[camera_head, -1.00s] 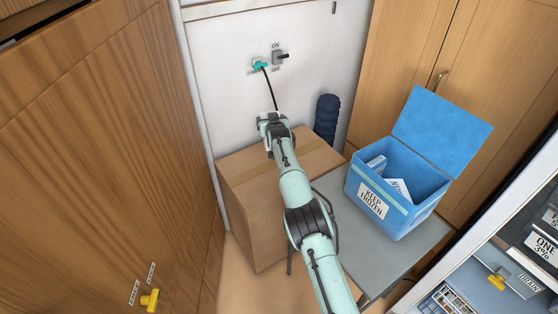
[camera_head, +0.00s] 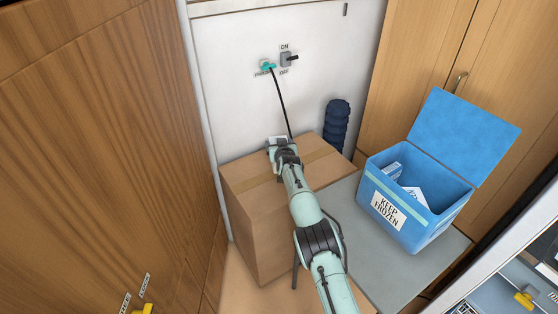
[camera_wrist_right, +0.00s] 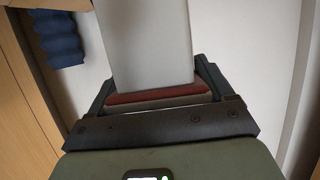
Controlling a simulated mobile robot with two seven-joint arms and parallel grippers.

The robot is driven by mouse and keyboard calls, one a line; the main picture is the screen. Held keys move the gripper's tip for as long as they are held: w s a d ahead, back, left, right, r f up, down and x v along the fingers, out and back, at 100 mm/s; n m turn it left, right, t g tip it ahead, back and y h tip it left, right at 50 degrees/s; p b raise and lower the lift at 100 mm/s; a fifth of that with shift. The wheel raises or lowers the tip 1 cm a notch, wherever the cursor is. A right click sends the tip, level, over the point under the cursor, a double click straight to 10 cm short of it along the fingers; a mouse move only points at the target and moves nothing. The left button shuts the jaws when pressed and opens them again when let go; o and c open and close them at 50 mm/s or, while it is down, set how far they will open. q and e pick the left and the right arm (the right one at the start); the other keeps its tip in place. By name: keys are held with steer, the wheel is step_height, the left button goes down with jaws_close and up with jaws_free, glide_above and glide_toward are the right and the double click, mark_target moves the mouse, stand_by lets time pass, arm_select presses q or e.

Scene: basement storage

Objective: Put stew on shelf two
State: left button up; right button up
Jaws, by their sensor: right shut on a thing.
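My right gripper (camera_head: 277,143) is above the back part of the brown cardboard box, near the white wall. In the right wrist view its jaws (camera_wrist_right: 158,95) are shut on a plain pale-grey flat-sided package (camera_wrist_right: 145,40). No print shows on it, so I cannot tell whether it is the stew. White packages lie in the open blue cooler (camera_head: 381,206) marked KEEP FROZEN; I cannot read which is stew. An open cabinet with shelves (camera_head: 520,272) is cut off at the lower right; no shelf two label shows. My left gripper is out of view.
The cardboard box (camera_head: 252,215) stands beside a grey table (camera_head: 385,270) bearing the cooler. A dark blue roll (camera_head: 336,125) stands by the wall. A teal plug (camera_head: 267,65) with a black cord and an ON/OFF switch (camera_head: 288,60) are on the wall. Wooden doors flank both sides.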

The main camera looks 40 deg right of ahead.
steer(key=shift+f+b, duration=0.3)
steer(key=shift+f, duration=2.55)
steer(key=o, duration=1.2)
steer(key=shift+f, duration=0.25)
steer(key=shift+o, duration=0.8)
steer(key=shift+r, duration=0.15)
